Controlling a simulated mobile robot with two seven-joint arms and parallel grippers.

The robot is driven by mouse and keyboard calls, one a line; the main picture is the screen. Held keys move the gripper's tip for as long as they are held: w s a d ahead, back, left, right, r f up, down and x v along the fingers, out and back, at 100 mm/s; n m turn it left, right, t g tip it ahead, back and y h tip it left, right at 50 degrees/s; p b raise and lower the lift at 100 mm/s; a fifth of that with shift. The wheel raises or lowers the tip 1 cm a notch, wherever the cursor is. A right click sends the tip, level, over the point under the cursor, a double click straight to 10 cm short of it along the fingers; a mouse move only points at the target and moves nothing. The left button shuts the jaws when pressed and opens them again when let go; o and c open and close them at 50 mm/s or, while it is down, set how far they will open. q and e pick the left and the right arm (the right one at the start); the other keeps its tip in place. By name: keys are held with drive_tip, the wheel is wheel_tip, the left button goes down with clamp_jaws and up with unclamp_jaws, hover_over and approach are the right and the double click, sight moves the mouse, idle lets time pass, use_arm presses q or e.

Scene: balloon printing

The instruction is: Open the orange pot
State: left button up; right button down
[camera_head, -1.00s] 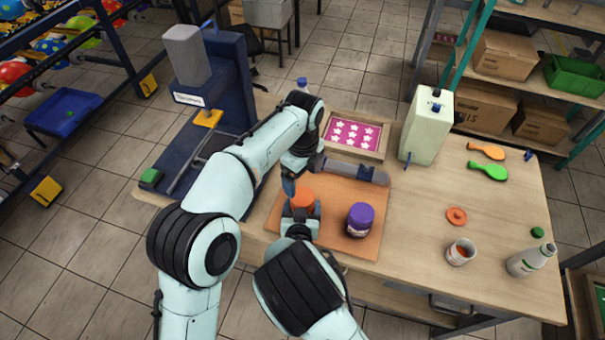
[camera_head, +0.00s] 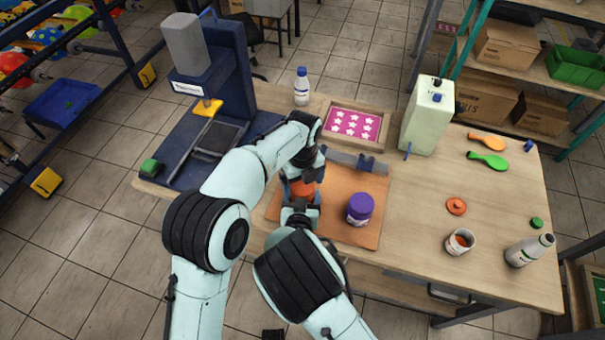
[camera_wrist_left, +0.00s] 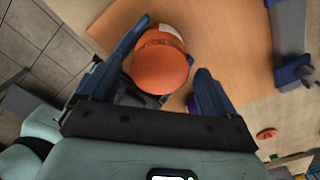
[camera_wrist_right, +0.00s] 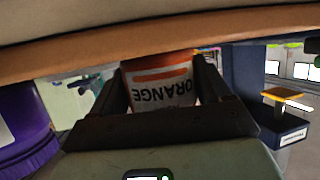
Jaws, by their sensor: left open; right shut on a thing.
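The orange pot has an orange lid (camera_head: 303,189) and stands on the brown board (camera_head: 345,228). In the right wrist view its white label (camera_wrist_right: 160,92) reads ORANGE, upside down. My right gripper (camera_wrist_right: 163,85) is shut on the pot's body from the near side. My left gripper (camera_wrist_left: 165,80) is open above the pot, its two fingers to either side of the orange lid (camera_wrist_left: 160,68). In the left wrist view the left finger is close to the lid and the right finger stands apart from it. In the head view, my arms partly hide the pot.
A purple-lidded pot (camera_head: 360,209) stands on the board just right of my grippers. A grey-blue tool (camera_head: 358,161) lies at the board's far edge. A blue press (camera_head: 228,90) stands at left. An open pot (camera_head: 459,242) and a loose orange lid (camera_head: 456,206) are at right.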

use_arm(q)
drive_tip(key=shift+f, duration=0.2)
drive_tip(key=c, duration=1.1)
drive_tip(key=shift+n, duration=1.7)
drive_tip(key=o, duration=1.2)
drive_tip(key=shift+c, duration=0.2)
